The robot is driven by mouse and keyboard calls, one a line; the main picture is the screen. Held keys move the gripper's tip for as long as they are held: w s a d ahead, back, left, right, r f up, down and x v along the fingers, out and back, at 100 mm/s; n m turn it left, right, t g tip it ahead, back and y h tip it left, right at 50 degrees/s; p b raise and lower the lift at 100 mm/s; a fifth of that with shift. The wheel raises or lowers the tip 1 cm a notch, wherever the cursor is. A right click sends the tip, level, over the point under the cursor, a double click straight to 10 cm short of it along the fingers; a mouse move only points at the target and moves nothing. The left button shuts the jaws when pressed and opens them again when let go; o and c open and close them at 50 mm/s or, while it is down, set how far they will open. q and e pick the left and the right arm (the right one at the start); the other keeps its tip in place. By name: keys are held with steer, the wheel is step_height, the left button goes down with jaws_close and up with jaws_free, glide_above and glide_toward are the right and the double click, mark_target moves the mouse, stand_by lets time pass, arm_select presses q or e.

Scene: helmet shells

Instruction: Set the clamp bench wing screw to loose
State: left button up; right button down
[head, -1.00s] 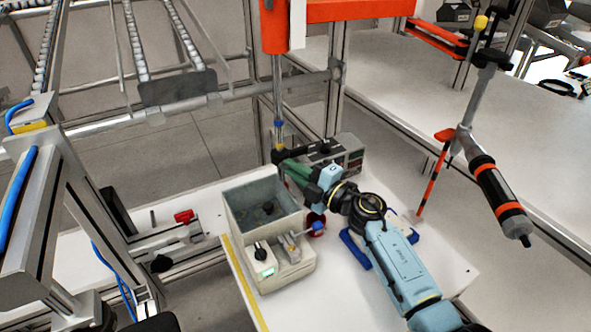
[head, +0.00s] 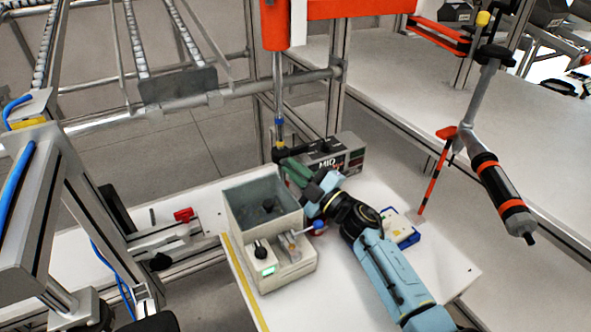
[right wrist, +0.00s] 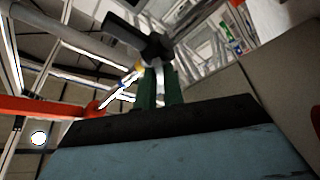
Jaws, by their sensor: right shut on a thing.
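A black winged piece (head: 281,155), which looks like the wing screw, sits at the foot of an upright rod with blue and yellow bands. In the right wrist view the black winged piece (right wrist: 150,42) shows at the tips of two green fingers. My right gripper (head: 290,169) is shut on it, its green fingers reaching in from the lower right. The right gripper also shows in the right wrist view (right wrist: 159,75). The exact contact and the screw's thread are hidden. My left gripper is not in view.
A grey open-topped box with a knob and green display (head: 268,250) stands just left of my right arm. A grey meter (head: 345,158) stands behind the gripper. A blue-edged item (head: 407,234) lies right of the arm. A black-and-orange hanging tool (head: 500,195) is at right.

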steer(key=shift+r, duration=0.1)
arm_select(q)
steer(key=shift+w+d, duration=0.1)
arm_select(e)
steer(key=c, duration=1.5)
jaws_free()
